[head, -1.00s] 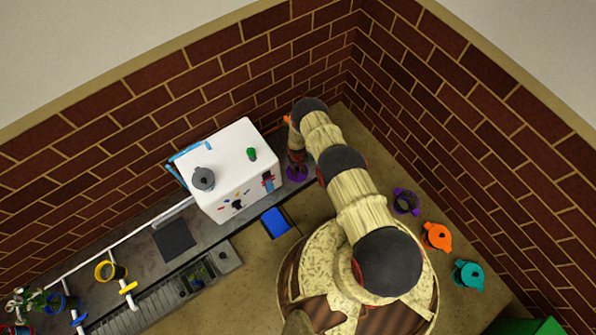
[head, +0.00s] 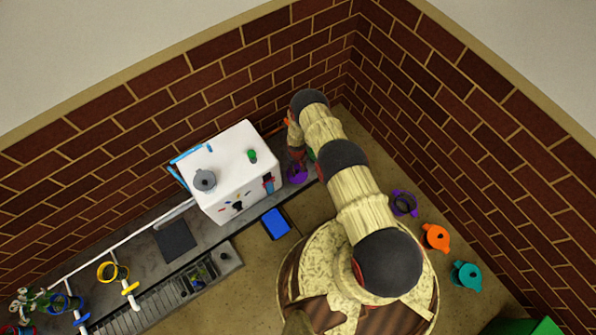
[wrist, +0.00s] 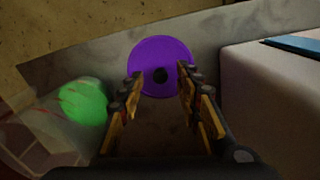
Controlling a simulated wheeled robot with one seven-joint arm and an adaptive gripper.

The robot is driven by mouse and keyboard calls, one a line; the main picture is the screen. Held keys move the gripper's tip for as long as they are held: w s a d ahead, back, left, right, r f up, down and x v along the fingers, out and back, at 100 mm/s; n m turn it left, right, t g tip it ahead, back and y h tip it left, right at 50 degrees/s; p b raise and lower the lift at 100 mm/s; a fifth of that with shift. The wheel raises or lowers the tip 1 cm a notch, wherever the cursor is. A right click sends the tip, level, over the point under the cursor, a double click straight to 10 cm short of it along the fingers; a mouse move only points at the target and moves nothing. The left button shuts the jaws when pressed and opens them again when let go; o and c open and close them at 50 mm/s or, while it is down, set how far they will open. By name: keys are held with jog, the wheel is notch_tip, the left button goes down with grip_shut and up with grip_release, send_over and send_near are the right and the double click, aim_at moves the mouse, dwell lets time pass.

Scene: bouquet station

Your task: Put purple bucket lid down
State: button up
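Whether the fingertips touch the disc cannot be told. In the head view the lid (head: 297,174) shows at the box's right side, just below my gripper (head: 297,160), partly covered by it. A purple bucket (head: 404,203) stands on the floor to the right of my arm.
The white box (head: 233,170) stands close beside the lid. A green round object (wrist: 84,102) is left of my fingers in the wrist view. Orange (head: 436,237) and teal (head: 466,275) buckets stand at right. A blue block (head: 275,223) is at the counter's front edge.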

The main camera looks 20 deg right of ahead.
jog(key=w+r+p, duration=0.1)
jog(key=w+r, duration=0.2)
jog(key=r, duration=0.8)
jog(key=w+r+t+p, duration=0.1)
jog(key=w+r, duration=0.2)
jog(key=r, duration=0.7)
jog(key=w+r, duration=0.4)
jog(key=r, duration=0.7)
notch_tip(320, 180, up, 39)
jog(key=t, duration=0.2)
send_over(298, 173)
jog(key=w, duration=0.2)
jog(key=s+r+m+t, duration=0.1)
jog(key=s+r, duration=0.9)
jog(key=r, duration=0.1)
jog(key=s+r, duration=0.3)
jog(key=s, duration=0.7)
jog(key=s+r+t, duration=0.1)
jog(key=s+r, duration=0.2)
jog(key=s, duration=0.8)
jog(key=shift+t, duration=0.3)
